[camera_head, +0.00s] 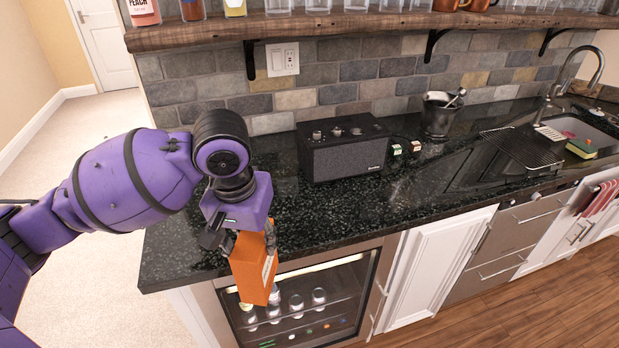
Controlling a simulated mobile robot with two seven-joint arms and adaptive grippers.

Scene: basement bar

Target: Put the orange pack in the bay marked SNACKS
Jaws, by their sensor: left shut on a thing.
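The orange pack (252,268) is a tall box with a pale label on its right side. My left gripper (251,243) is shut on its upper end. The pack hangs slightly tilted at the front edge of the dark counter, in front of the glass-door cooler in this view. I cannot tell its exact height or distance from the counter edge. The gripper fingers partly cover the top of the pack. No bay marked SNACKS can be made out. My right gripper is not in view.
A black speaker (343,148) stands on the counter (420,195), with two small boxes and a metal ice bucket (440,115) to its right. A drying rack (524,150) and sink are farther right. A wooden shelf (330,24) with glasses runs above. The front-middle counter is clear.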

